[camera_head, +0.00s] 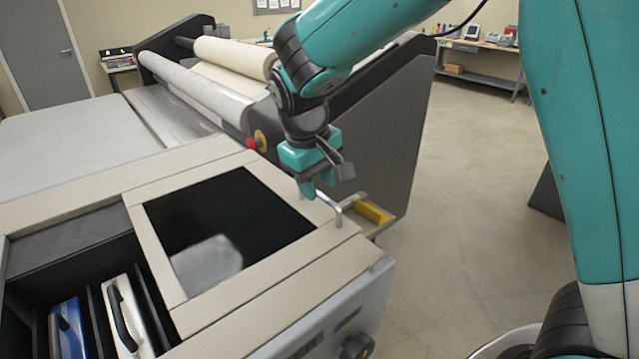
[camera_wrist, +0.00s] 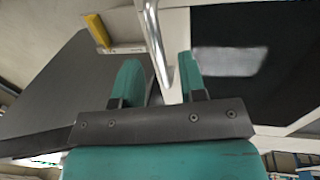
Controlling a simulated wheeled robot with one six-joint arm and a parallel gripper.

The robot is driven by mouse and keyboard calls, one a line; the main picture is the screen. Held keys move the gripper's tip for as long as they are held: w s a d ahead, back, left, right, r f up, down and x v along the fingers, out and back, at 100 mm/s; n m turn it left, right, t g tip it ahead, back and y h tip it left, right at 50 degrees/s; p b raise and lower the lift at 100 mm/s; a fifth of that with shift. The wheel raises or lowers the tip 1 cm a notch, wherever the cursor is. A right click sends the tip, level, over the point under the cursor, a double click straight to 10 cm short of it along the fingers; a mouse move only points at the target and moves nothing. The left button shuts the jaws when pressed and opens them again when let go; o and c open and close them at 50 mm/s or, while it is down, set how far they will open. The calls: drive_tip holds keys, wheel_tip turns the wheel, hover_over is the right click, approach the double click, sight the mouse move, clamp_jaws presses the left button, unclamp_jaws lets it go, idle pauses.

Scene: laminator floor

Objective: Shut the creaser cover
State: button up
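The creaser cover (camera_head: 158,245) is a cream frame around a dark glossy window, lying flat on the machine top in the head view. It lies beside an open bay, so I cannot tell whether it is fully shut. Its silver bar handle (camera_head: 337,213) stands at the right edge. My gripper (camera_head: 326,181) is at this handle, with its fingers apart. In the wrist view, the handle (camera_wrist: 154,38) runs into the gap between the two teal fingers of my gripper (camera_wrist: 158,63), with space visible on both sides. Whether a finger touches it is unclear.
The open bay holds a blue cassette (camera_head: 66,328) and a white cassette (camera_head: 127,318). A yellow block (camera_head: 371,212) sits on a ledge just right of the handle. Rollers (camera_head: 235,55), a dark side panel (camera_head: 400,130) and a red button (camera_head: 251,143) stand behind.

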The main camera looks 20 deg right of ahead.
drive_tip(key=shift+d+f, duration=0.2)
drive_tip(key=shift+f, duration=0.65)
clamp_jaws()
drive_tip(key=shift+a, duration=0.1)
